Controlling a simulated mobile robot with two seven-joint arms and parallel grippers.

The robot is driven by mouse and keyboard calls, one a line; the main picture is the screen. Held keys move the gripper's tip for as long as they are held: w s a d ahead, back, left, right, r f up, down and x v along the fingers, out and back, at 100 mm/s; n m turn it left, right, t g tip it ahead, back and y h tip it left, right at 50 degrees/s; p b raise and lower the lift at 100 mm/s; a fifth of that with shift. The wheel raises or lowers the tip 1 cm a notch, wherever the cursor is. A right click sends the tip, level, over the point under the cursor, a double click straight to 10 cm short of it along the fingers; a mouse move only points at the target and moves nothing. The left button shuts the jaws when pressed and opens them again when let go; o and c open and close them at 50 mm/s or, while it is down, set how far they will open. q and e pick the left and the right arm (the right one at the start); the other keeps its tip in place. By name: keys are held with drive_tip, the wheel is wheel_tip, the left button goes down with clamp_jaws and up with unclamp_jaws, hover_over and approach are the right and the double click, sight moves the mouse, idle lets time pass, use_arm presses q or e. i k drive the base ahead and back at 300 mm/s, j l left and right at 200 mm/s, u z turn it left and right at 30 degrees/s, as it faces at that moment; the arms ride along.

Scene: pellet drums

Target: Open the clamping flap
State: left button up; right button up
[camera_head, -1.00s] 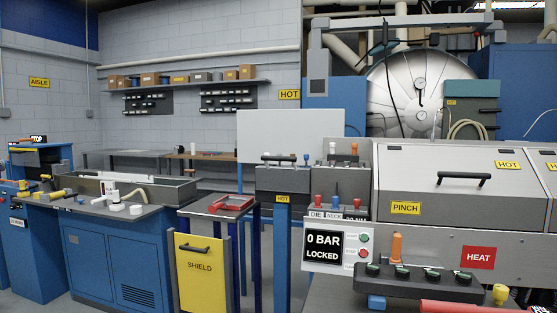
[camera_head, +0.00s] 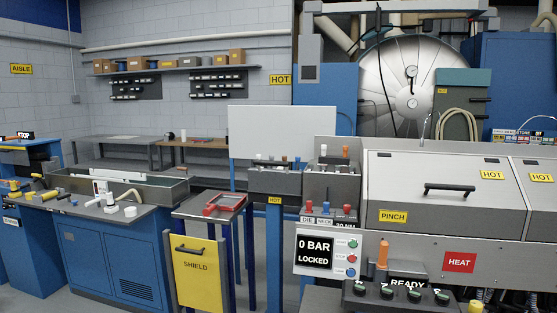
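Nothing in view is labelled as a clamping flap, so I cannot tell for certain which part it is. A large grey lid with a black bar handle (camera_head: 450,188) and a yellow PINCH label stands at the right, and it looks shut. A second grey lid (camera_head: 541,190) with a HOT label is beside it, cut by the picture edge. Below, a panel reads 0 BAR LOCKED (camera_head: 315,253), with green, red and blue buttons to its right. Neither of my grippers is in view.
A blue cabinet (camera_head: 111,255) with white parts stands left. A dark panel with green-topped knobs (camera_head: 400,299) and READY lettering is front right. Grey floor shows at lower left.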

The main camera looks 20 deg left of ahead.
sight(287, 182)
drive_tip(key=j+z, duration=0.25)
drive_tip(key=j, duration=0.6)
drive_tip(key=j+z, duration=0.3)
drive_tip(key=j, duration=0.55)
drive_tip(key=j+z, duration=0.3)
drive_tip(key=j, duration=0.15)
drive_tip(key=k+j+z, duration=0.1)
drive_tip(key=j+z, duration=1.75)
drive_tip(key=j, duration=0.15)
drive_tip(key=i+j+u, duration=0.1)
drive_tip(key=j+u, duration=0.3)
drive_tip(key=i+j+u, duration=0.1)
drive_tip(key=j+u, duration=0.25)
drive_tip(key=i+j+u, duration=0.1)
drive_tip(key=u, duration=1.4)
